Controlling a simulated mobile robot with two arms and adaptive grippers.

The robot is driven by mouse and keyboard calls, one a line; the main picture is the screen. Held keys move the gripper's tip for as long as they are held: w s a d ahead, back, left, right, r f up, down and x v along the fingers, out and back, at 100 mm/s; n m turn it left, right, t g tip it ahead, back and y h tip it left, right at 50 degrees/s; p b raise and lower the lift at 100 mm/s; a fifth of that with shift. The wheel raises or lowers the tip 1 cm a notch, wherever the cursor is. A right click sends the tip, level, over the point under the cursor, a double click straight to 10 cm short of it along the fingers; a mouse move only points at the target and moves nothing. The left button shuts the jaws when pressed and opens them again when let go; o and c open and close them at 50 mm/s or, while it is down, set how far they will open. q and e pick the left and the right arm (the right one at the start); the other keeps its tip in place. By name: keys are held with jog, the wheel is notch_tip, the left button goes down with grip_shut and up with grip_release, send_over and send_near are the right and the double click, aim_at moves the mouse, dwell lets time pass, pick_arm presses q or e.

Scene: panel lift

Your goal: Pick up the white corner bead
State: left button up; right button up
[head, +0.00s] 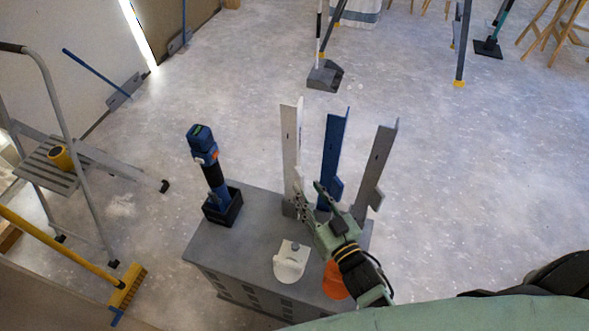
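The white corner bead (290,150) stands upright at the left of a row of three tall angled profiles on the grey cabinet. The blue one (331,150) is in the middle and the grey one (377,165) is at the right. My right gripper (308,188) comes in from the lower right. Its fingers are spread apart, with one finger in front of the white bead's lower part and the other near the blue profile. I cannot tell whether it touches the bead. The bead's foot is partly hidden by the gripper. My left gripper is not in view.
The grey cabinet (225,250) also holds a blue cordless tool (207,165) in a black holder, a white rounded item (290,262) and an orange item (334,280) partly behind my arm. A stepladder (50,165) and yellow broom (70,262) stand left. Floor beyond is mostly clear.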

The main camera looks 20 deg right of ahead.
aim_at(303, 186)
jog(key=w, duration=0.2)
jog(key=w+a, duration=0.1)
jog(key=w, duration=0.1)
jog(key=shift+w+f, duration=0.2)
jog(key=shift+w, duration=0.2)
jog(key=shift+c, duration=0.9)
jog(key=c, duration=0.6)
grip_shut()
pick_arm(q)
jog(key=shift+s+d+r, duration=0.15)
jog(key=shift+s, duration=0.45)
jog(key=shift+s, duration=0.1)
